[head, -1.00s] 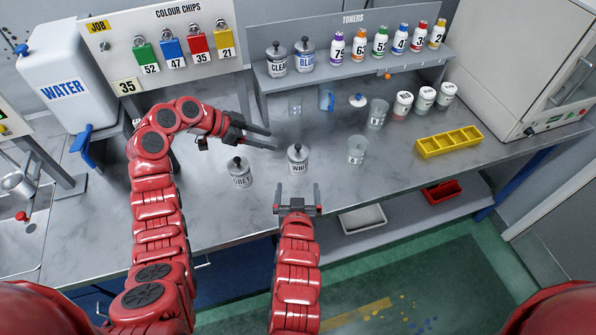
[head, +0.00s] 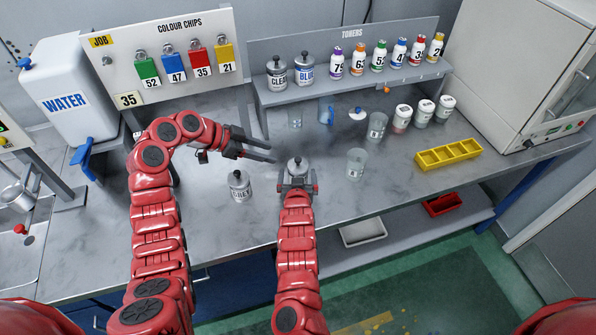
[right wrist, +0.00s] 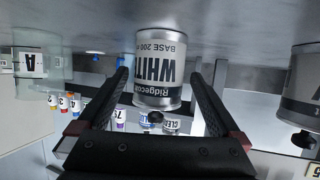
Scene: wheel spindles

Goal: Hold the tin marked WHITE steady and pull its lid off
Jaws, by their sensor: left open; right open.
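The tin marked WHITE (head: 297,168) stands upright on the bench, with a dark knob on its lid (head: 298,161). The lid is on. In the right wrist view the tin (right wrist: 160,70) appears upside down, its label facing me. My right gripper (head: 298,184) is open at the tin's near side, and the wrist view shows its fingers (right wrist: 159,78) on either side of the tin, with gaps visible. My left gripper (head: 273,155) is open and empty, up and left of the tin, its fingers pointing toward it.
The GREY tin (head: 239,187) stands left of the WHITE tin. A clear beaker (head: 356,165) stands to its right, with another beaker (head: 376,127) and several white-lidded jars behind. A yellow divided tray (head: 447,154) lies further right. A toner shelf (head: 350,84) overhangs the back.

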